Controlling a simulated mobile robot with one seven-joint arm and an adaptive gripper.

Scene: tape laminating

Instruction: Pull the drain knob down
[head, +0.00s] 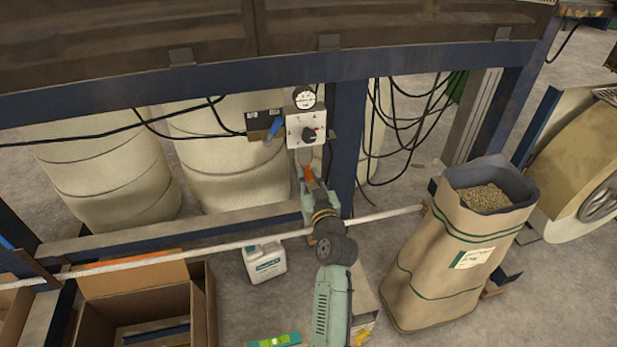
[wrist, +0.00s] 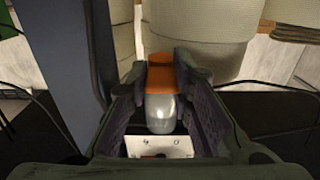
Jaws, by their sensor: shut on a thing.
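The orange drain knob (wrist: 172,78) sits at the end of a clear rounded bowl (wrist: 161,113) in the wrist view. My gripper (wrist: 170,72) has its two dark fingers closed on either side of the knob. In the head view my gripper (head: 311,183) is under a white control panel (head: 303,137), and the orange of the knob (head: 309,172) shows at its tip. The fingers hide part of the orange knob.
A blue steel post (head: 347,150) stands just right of the panel. Black cables hang beyond it. A white pipe (head: 200,251) runs low across the front.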

